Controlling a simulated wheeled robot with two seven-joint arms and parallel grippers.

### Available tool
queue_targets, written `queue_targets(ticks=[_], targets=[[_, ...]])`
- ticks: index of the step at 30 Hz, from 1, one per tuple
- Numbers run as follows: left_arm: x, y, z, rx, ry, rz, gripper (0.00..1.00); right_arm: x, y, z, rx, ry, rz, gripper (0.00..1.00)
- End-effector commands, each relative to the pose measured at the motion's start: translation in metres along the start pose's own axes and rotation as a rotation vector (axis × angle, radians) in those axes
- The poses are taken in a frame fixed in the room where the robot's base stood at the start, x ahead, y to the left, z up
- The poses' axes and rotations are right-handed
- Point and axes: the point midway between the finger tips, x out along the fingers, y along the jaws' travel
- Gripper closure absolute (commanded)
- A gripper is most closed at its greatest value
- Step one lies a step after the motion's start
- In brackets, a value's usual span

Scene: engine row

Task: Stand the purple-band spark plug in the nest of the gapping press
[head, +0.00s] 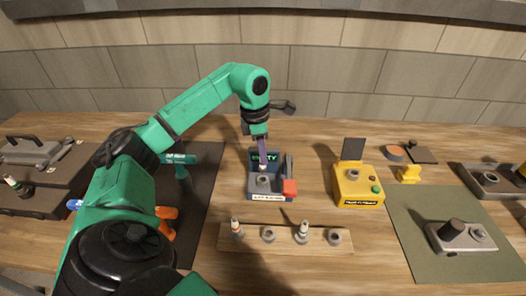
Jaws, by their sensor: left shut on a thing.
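My left gripper (262,152) points straight down over a blue press (253,188), which I take to be the gapping press. It is shut on a slim thing, taken to be the purple-band spark plug (262,167); a purple tint and a pale end show, but the fingers hide most of it. The plug looks upright over the press's nest (264,180); I cannot tell whether it touches. The press has a red block (290,187) and a grey lever on its right, and a green-lettered display behind. My right gripper is not in view.
A wooden rack (285,247) in front holds two plugs and grey sockets. A yellow box (357,188) with a green button stands to the right. Farther right is a green mat (420,213) with a grey fixture. A teal tool (182,160) and an orange tool (166,213) lie left.

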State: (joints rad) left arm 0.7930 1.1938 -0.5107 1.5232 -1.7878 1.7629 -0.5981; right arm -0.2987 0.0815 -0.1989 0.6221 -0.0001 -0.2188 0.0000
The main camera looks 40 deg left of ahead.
Motion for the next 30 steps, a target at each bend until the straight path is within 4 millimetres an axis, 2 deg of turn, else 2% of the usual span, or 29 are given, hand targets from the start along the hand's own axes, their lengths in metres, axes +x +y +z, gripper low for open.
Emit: queue_targets(ticks=[3,16,28,29,30], targets=[[0.01,0.0,-0.001,0.0,0.0,0.0,1.0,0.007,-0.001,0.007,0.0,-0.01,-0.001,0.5],[0.036,0.0,-0.004,0.0,0.0,-0.001,1.0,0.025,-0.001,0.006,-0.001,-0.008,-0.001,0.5],[0.041,0.0,-0.005,0.0,0.0,-0.001,1.0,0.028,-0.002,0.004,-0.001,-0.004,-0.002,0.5],[0.041,0.0,-0.005,0.0,0.0,-0.001,0.77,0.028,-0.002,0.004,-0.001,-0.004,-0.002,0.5],[0.041,0.0,-0.005,0.0,0.0,-0.001,0.61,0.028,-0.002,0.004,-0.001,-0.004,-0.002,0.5]])
